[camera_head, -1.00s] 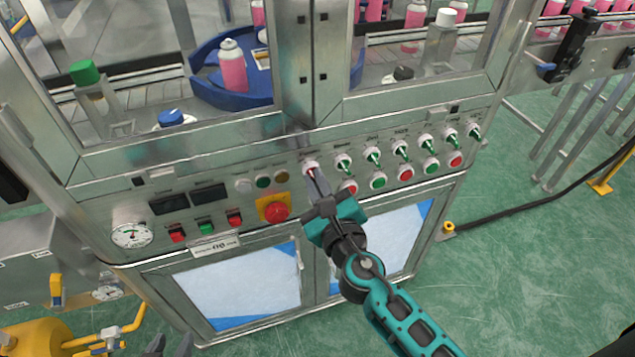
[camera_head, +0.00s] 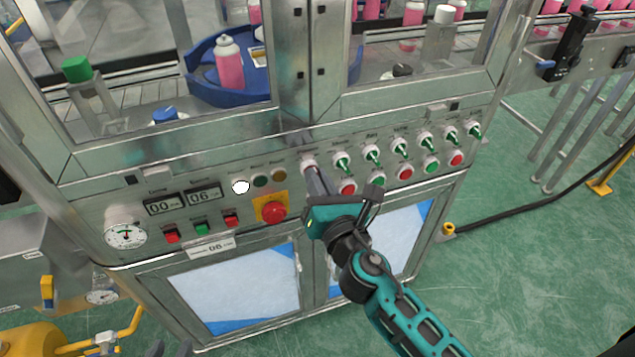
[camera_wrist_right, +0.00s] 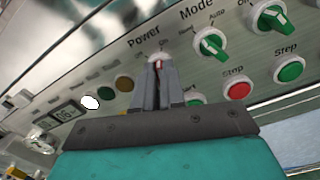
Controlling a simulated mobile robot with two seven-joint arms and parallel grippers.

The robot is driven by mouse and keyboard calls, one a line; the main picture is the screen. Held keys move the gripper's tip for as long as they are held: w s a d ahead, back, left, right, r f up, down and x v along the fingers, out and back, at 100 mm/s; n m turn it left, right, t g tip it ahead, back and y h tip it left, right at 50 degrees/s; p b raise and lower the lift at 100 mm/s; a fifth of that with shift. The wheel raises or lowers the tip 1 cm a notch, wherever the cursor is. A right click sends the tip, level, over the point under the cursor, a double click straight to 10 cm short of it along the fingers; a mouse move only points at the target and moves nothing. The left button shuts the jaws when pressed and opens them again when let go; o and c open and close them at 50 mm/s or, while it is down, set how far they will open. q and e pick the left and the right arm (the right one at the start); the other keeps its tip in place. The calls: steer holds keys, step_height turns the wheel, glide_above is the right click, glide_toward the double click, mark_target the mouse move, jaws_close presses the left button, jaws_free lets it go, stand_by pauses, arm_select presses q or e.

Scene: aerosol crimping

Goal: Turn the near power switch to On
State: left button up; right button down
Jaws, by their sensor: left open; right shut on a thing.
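The near power switch (camera_head: 308,161) is the leftmost knob in the row on the machine's front panel. In the right wrist view the power switch (camera_wrist_right: 160,61) shows a pale ring and a bit of red under the printed word Power. My right gripper (camera_head: 313,176) is shut on its knob; the fingers (camera_wrist_right: 158,75) hide most of it, so the exact pointer angle is hard to read. The displays (camera_head: 204,196) read digits and a white lamp (camera_head: 241,187) glows.
Several green selector knobs (camera_head: 372,155) run to the right, with red and green buttons below. A red emergency stop (camera_head: 273,211) on a yellow plate sits to the left. A pressure gauge (camera_head: 126,234) is at far left. The green floor in front is clear.

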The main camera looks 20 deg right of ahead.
steer(key=shift+m, duration=1.1)
steer(key=c, duration=1.2)
jaws_free()
